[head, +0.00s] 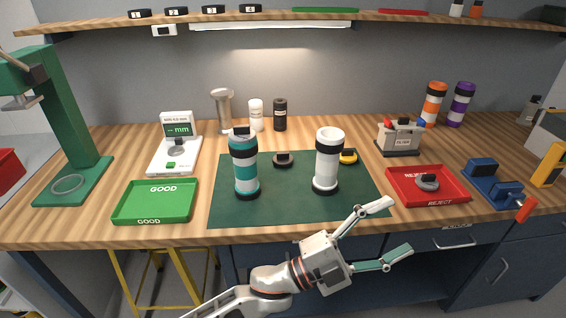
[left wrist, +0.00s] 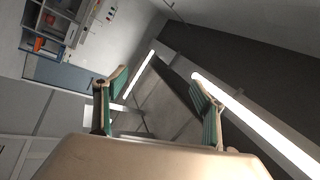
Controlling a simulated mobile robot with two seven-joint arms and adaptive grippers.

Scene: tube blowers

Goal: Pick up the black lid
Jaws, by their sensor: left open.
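A small dark, almost black lid (head: 283,160) lies on the green mat (head: 290,212) near its back edge, between two tubes. A teal and white tube (head: 245,169) stands upright to its left, with a black piece on top. A white tube (head: 327,163) with a black base stands to its right. My left gripper (head: 398,227) is open and empty in front of the bench's front edge, well away from the dark lid. In the left wrist view its open fingers (left wrist: 160,82) have nothing between them. My right gripper is not in view.
A green GOOD tray (head: 120,212) is at the left. A red REJECT tray (head: 395,199) at the right holds a grey round part (head: 427,182). A gauge (head: 174,160), a blue vise (head: 482,170) and a tester box (head: 399,140) also stand on the bench.

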